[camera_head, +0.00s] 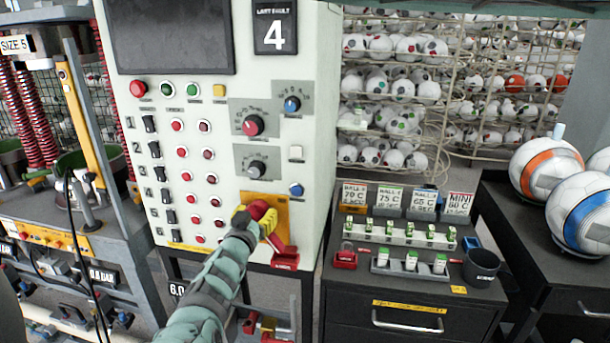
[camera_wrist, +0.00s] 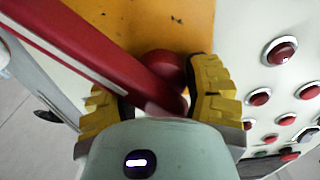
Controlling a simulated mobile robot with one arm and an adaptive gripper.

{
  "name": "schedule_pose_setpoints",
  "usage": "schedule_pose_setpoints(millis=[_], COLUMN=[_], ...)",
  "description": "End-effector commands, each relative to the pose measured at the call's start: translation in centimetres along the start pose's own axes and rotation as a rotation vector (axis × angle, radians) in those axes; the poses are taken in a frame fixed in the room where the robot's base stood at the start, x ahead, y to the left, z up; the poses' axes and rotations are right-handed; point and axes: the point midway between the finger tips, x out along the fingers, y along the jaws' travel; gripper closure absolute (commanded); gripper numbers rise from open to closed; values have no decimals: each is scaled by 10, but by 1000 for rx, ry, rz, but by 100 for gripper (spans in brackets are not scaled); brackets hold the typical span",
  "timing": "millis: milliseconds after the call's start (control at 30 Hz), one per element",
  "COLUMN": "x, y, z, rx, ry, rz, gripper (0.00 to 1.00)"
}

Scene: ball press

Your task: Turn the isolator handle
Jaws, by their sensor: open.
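The isolator handle is a red lever on an orange plate (camera_head: 282,205) low on the front of the pale control cabinet. In the head view its red lower end (camera_head: 284,252) shows below and right of my gripper (camera_head: 256,218), which hides part of it. In the wrist view the red handle (camera_wrist: 85,50) runs from upper left to between the yellow fingers of my gripper (camera_wrist: 160,98), with its round red hub (camera_wrist: 166,67) just beyond. The fingers stand open on either side of the handle. I cannot tell whether either finger touches it.
Red buttons (camera_head: 186,177) and black switches (camera_head: 155,149) sit left of the plate, with knobs (camera_head: 253,125) above. A dark bench (camera_head: 390,290) with labelled cards and small bottles stands right. A press frame (camera_head: 85,110) with red springs stands left.

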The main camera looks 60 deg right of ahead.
Motion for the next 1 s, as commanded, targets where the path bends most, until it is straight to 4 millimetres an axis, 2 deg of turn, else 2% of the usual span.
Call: schedule_pose_setpoints(millis=[33, 1000], x=[-10, -162], y=[2, 3], z=[-2, 2], rx=[-5, -10], ry=[-8, -7], rz=[2, 6], gripper=[52, 52])
